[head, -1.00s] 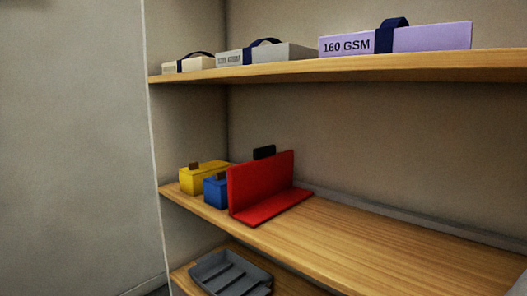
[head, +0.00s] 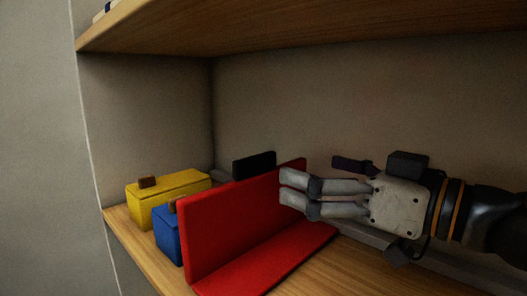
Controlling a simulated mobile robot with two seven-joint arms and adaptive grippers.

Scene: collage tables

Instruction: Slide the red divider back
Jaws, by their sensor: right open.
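The red divider (head: 235,222) stands upright on the wooden shelf, its flat red foot reaching out to the right. My right gripper (head: 288,190) comes in from the right, with its fingertips at the upper right part of the divider's upright face. Its two fingers are slightly apart with nothing seen between them. I cannot tell whether the fingertips touch the divider. My left gripper is not in view.
A yellow box (head: 178,199) and a blue box (head: 169,236) stand left of the divider, the blue one close to it. A black block (head: 254,165) shows behind the divider. An upper shelf (head: 300,25) hangs overhead.

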